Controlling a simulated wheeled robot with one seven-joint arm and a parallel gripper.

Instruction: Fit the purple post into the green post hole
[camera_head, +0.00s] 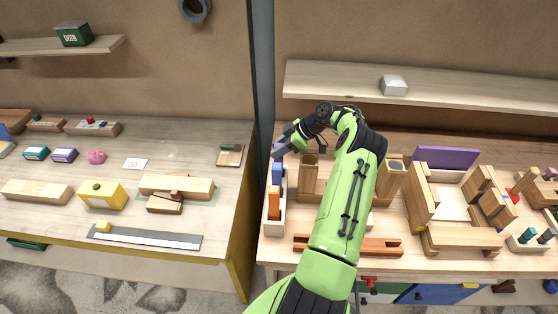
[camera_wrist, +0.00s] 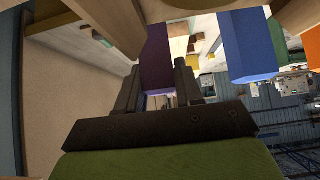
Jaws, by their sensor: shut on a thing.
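My gripper (camera_head: 284,147) is at the far end of the left-hand rack on the right bench. In the wrist view its dark fingers (camera_wrist: 158,76) are shut on the purple post (camera_wrist: 156,55). A little purple also shows at the gripper in the head view (camera_head: 278,150). The blue post (camera_wrist: 248,45) is right beside it, apart from the fingers; it stands in the wooden rack (camera_head: 273,229) with the orange post (camera_head: 274,203) nearer. I cannot tell whether the purple post is clear of the rack. I cannot make out the green post hole.
Wooden blocks with round openings (camera_head: 309,160) (camera_head: 397,164) stand right of the rack, partly behind my arm. A reddish-brown bar (camera_head: 380,249) lies along the front. Wooden fixtures (camera_head: 455,239) fill the right side. A shelf (camera_head: 450,91) runs above; a dark upright (camera_head: 263,80) stands close left.

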